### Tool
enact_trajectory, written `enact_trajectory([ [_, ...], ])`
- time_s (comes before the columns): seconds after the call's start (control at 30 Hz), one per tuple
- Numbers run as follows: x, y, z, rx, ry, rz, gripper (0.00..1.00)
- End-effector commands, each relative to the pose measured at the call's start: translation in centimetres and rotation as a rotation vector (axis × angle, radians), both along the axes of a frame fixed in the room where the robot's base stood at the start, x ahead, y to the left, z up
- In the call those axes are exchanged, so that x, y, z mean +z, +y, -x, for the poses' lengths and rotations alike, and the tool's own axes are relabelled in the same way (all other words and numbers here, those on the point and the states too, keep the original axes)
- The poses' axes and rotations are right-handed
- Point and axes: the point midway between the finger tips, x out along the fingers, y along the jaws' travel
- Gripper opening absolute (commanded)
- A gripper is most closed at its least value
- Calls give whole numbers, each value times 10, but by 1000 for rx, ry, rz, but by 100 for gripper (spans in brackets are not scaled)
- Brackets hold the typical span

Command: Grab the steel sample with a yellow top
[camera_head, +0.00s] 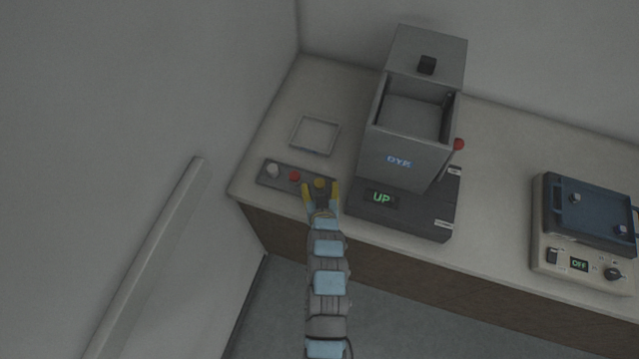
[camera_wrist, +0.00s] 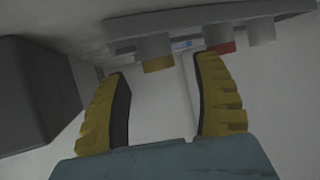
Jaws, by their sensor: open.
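The steel sample with a yellow top (camera_head: 319,183) stands at the right end of a dark sample holder (camera_head: 282,183) on the bench. It also shows in the wrist view (camera_wrist: 157,64), where the scene looks upside down. My gripper (camera_head: 320,192) is open, with yellow fingers pointing at this sample. In the wrist view my gripper (camera_wrist: 162,72) has the sample in line with the gap between its fingertips, nearer the left one. I see no grip on it, and cannot tell whether the fingertips reach around it.
A red-topped sample (camera_head: 295,175) and a white-topped sample (camera_head: 272,170) stand left in the same holder. The press (camera_head: 405,165), reading UP, stands close on the right. A square frame (camera_head: 315,135) lies behind. A blue-topped device (camera_head: 585,215), reading OFF, stands far right.

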Motion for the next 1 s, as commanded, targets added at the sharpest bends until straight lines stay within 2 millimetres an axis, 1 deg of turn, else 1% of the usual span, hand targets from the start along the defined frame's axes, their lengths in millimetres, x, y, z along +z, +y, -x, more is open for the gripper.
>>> enact_trajectory([
  [0.1, -7, 0, -9, 0, 4, -1, 67],
  [0.3, -13, 1, -23, -1, 2, 0, 67],
  [0.57, -15, 1, -25, -1, 1, 0, 67],
  [0.6, -15, 1, -25, -1, 1, 0, 63],
  [0.67, -15, 1, -25, -1, 2, 0, 46],
  [0.7, -15, 1, -25, -1, 2, 0, 35],
  [0.77, -15, 1, -25, -1, 2, 0, 17],
  [0.8, -15, 1, -25, -1, 2, 0, 6],
  [0.83, -15, 1, -25, -1, 2, 0, 0],
  [1.0, -15, 1, -24, -1, 2, 0, 0],
])
